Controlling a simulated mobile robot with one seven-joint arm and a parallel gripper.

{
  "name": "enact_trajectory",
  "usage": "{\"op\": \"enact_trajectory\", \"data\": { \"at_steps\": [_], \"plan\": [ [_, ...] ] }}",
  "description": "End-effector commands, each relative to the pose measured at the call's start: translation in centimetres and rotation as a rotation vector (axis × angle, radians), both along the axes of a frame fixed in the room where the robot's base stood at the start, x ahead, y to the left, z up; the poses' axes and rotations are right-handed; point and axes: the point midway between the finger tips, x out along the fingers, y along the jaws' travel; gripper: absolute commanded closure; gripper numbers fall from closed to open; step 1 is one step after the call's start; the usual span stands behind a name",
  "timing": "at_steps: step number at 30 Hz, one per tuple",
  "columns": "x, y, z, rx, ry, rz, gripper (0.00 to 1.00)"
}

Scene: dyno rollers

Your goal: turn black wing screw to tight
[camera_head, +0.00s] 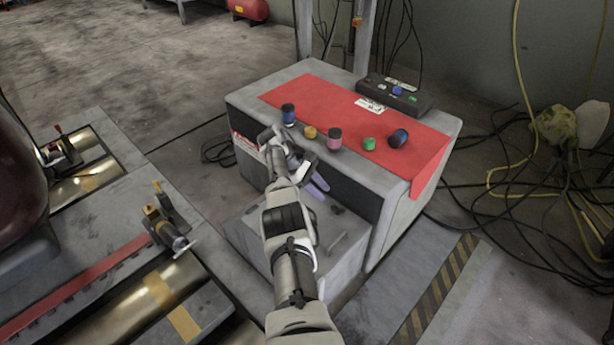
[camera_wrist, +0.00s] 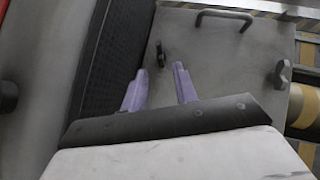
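The black wing screw (camera_wrist: 161,55) stands on the grey panel in the wrist view, small and dark, just beyond my fingertips and roughly in line with the gap between them. My gripper (camera_wrist: 159,70) is open, its two purple fingers spread with nothing between them. The fingers look apart from the screw, but the remaining distance is hard to judge. In the head view my gripper (camera_head: 319,187) is over the low grey ledge in front of the cabinet. A small dark piece (camera_head: 337,210) on that ledge may be the screw; it is too small to be sure.
A grey wing-shaped knob (camera_wrist: 282,75) and a bar handle (camera_wrist: 225,17) are on the same panel. A dark grille (camera_wrist: 110,60) rises close on the left.

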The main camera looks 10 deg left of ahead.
Motion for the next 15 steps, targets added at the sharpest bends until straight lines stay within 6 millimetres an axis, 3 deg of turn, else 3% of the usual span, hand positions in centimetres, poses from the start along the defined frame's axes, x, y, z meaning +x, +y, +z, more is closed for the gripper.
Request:
{"op": "enact_trajectory", "data": {
  "at_steps": [7,15],
  "plan": [
    [0.9,3.5,3.2,0.001,-0.002,0.000,0.71],
    [1.2,4.8,4.7,0.000,0.000,0.000,0.71]
  ]
}}
